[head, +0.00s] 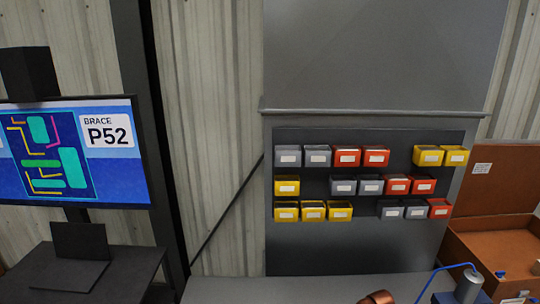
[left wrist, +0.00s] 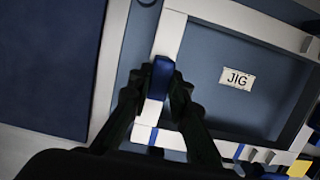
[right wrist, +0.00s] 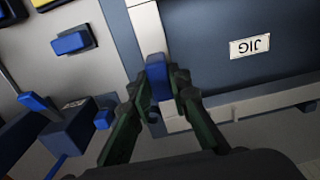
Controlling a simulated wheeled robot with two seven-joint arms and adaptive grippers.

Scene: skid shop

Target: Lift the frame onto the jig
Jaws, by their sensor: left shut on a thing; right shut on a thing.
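The frame, a pale rectangular one with blue grips, shows in the left wrist view (left wrist: 245,22) and the right wrist view (right wrist: 147,25). My left gripper (left wrist: 158,88) is shut on a blue grip (left wrist: 162,70) on its side bar. My right gripper (right wrist: 160,92) is shut on another blue grip (right wrist: 155,66). The jig, a blue-grey surface with a white JIG label, shows inside the frame's opening in the left wrist view (left wrist: 205,60) and the right wrist view (right wrist: 205,50). I cannot tell whether the frame touches the jig. Neither gripper shows in the head view.
Blue blocks (right wrist: 72,42) stand left of the right gripper. A dark blue panel (left wrist: 50,60) lies left of the left gripper. In the head view, a rack of small bins (head: 370,157) stands behind the bench, with a BRACE P52 screen (head: 70,150) at left and an open brown case (head: 505,245) at right.

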